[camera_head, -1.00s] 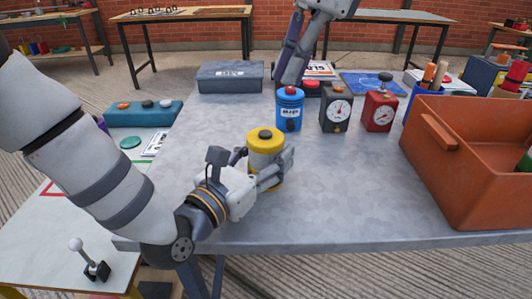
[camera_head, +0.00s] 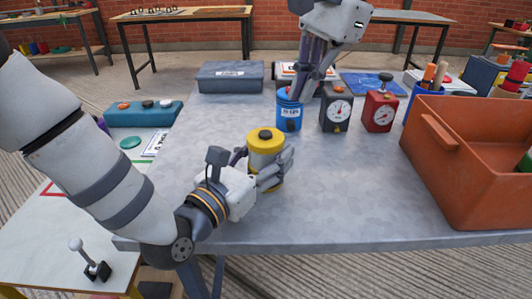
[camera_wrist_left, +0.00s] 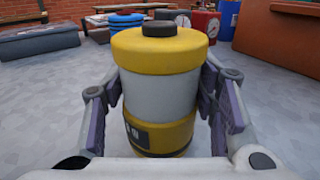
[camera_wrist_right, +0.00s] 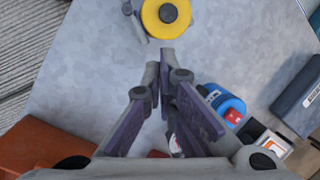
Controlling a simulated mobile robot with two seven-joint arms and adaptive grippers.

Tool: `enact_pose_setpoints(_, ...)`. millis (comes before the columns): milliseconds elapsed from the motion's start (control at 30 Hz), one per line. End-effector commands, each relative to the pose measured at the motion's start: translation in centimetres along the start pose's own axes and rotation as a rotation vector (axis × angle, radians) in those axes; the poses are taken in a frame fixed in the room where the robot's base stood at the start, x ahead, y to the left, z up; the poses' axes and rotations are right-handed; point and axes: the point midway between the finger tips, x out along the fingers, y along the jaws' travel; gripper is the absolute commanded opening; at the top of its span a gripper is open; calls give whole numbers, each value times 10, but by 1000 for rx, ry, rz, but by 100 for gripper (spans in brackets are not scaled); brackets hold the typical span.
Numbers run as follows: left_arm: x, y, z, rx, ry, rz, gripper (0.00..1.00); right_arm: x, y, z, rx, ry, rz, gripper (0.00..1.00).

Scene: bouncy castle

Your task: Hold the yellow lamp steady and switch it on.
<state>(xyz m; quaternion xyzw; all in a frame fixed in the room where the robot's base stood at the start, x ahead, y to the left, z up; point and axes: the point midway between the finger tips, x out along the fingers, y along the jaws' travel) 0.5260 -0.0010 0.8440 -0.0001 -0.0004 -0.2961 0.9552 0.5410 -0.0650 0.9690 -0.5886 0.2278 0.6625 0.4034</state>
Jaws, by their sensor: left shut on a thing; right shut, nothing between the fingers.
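The yellow lamp (camera_head: 266,143) stands upright on the grey table, with a yellow cap, a pale middle band and a dark round knob on top. My left gripper (camera_head: 268,172) is shut around its body. In the left wrist view the lamp (camera_wrist_left: 158,95) sits between both fingers, and its knob (camera_wrist_left: 160,29) is clear. My right gripper (camera_head: 300,97) is shut and empty, pointing down above and behind the blue can. In the right wrist view its closed fingertips (camera_wrist_right: 167,60) lie below the lamp (camera_wrist_right: 166,16), apart from it.
A blue can (camera_head: 289,112), a black gauge box (camera_head: 336,108) and a red gauge box (camera_head: 380,109) stand behind the lamp. An orange crate (camera_head: 465,190) fills the right side. A dark grey case (camera_head: 230,83) lies at the back left. The tabletop right of the lamp is clear.

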Motion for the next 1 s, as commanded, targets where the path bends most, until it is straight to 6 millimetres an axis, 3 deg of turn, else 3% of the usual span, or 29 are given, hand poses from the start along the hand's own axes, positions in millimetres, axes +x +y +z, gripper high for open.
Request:
enact_pose_setpoints(167,0,0,-1,0,2,0,12,16,1,-6,-918,180,-61,0)
enact_pose_setpoints(300,0,0,-1,0,2,0,12,3,-15,22,-1665,418,-116,0)
enact_pose_setpoints(433,0,0,-1,0,2,0,12,-18,-26,56,-2152,652,-137,0)
enact_pose_setpoints(533,0,0,-1,0,2,0,12,-29,-29,73,-2348,774,-133,0)
enact_pose_setpoints(667,0,0,-1,0,2,0,12,-27,-29,78,-2423,822,-127,0)
enact_pose_setpoints(1000,0,0,-1,0,1,0,12,29,-19,66,-2421,818,-127,0)
